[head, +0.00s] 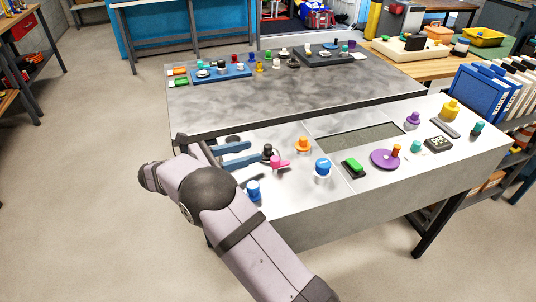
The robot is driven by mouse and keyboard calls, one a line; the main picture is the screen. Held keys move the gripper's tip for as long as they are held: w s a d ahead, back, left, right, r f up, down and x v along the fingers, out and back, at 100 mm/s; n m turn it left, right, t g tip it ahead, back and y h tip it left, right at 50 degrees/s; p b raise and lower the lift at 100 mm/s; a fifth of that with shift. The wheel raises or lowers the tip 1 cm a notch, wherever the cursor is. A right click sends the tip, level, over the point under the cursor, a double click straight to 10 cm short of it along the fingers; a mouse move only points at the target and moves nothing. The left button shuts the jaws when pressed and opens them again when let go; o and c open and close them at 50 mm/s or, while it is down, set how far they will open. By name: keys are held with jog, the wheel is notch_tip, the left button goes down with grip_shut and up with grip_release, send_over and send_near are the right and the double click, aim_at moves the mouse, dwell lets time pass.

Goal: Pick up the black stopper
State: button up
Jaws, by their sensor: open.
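A small black knobbed piece (267,150), which looks like the black stopper, stands on the pale front worktop (300,197), just behind a pink piece (279,162). My gripper (257,154) has blue fingers that reach in from the left, low over the worktop. The fingers are apart, with their tips close to the black piece. I cannot tell whether they touch it or reach around it. My arm hides part of the worktop's left end.
An orange piece (303,145), a blue-topped piece (323,167) and a blue piece (253,190) stand close by. A green block (353,166) and a purple disc (380,160) lie to the right. A recessed opening (360,138) lies behind them. More small pieces line the raised grey surface (290,90).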

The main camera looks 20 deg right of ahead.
aim_at(265, 147)
jog(key=shift+p+x, duration=0.75)
jog(key=shift+x, duration=2.95)
jog(key=shift+r, duration=0.1)
grip_shut()
